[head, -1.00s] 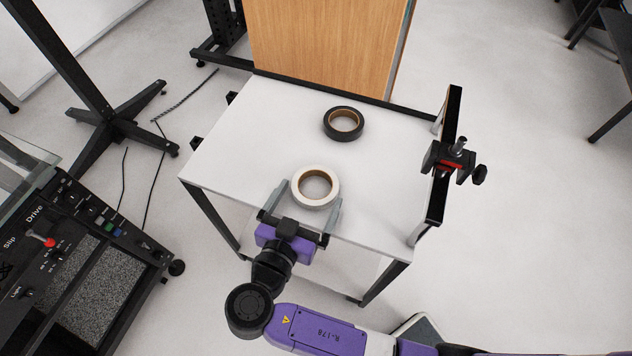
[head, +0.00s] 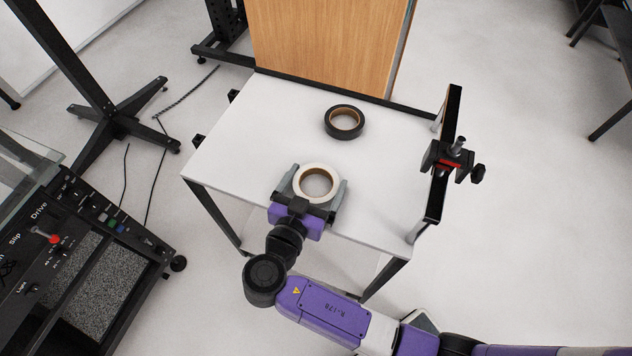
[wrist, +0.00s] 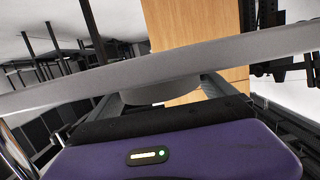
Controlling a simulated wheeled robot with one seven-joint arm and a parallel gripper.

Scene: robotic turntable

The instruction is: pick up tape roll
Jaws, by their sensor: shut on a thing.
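A white tape roll (head: 301,184) with a brown core is at the front part of the white table (head: 240,130). My gripper (head: 316,184) comes from the front edge, one finger on each side of this roll, and is shut on it. A black tape roll (head: 344,122) with a brown core lies farther back on the table, apart from my gripper.
A wooden panel (head: 325,45) stands behind the table. A black rail with a red and black clamp (head: 447,160) rises at the right edge. A control console (head: 75,245) stands at the left. The table's left half is clear.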

